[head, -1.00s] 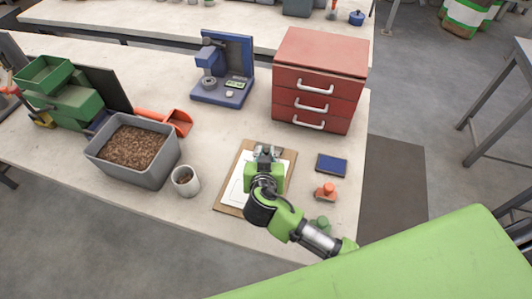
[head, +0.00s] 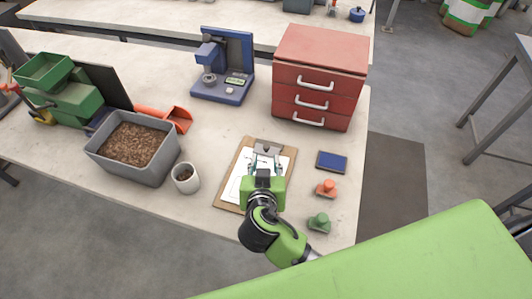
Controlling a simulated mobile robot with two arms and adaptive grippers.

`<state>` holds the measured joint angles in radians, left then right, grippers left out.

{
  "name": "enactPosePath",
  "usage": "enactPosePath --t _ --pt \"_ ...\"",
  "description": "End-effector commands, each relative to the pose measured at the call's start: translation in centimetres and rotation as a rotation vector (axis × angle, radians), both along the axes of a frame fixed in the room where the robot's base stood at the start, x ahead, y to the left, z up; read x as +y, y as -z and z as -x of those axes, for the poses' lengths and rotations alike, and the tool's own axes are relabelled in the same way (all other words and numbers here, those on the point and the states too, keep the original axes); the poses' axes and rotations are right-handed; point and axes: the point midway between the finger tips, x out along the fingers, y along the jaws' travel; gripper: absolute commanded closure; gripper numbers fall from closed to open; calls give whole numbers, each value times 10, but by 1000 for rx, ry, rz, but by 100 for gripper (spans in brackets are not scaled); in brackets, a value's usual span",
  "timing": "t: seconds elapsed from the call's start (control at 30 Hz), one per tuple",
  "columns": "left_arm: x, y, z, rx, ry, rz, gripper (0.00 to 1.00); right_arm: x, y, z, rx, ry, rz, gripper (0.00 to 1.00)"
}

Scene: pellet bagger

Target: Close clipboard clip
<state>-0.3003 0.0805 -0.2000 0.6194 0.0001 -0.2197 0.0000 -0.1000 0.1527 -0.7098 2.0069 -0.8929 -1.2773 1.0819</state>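The brown clipboard (head: 228,193) lies on the pale workbench with white paper (head: 237,181) on it. Its metal clip (head: 267,149) is at the far edge of the board. My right gripper (head: 265,165) is above the board, its fingers pointing at the clip and spread apart with a gap between them. It appears empty. From this view I cannot tell whether the fingertips touch the clip, or whether the clip is raised. My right gripper's body hides part of the paper. My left gripper is not in view.
A blue ink pad (head: 332,162), an orange stamp (head: 326,188) and a green stamp (head: 319,222) lie right of the clipboard. A red drawer cabinet (head: 318,80) stands behind. A cup (head: 186,178) and a grey pellet bin (head: 136,171) are left.

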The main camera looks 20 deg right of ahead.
Motion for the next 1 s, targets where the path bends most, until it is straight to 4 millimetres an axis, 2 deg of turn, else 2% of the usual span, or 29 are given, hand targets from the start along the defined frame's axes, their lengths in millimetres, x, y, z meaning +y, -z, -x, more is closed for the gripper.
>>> enactPosePath --t 0.1,0.3,0.87,1.0 --pt "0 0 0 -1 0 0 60 7 -9 19 3 1 -4 69" --pt "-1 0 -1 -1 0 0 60 12 -19 34 1 1 -1 69" --pt "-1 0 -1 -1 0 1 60 12 -20 36 1 1 -1 69" --pt "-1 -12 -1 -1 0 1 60 12 -32 36 0 1 0 69"
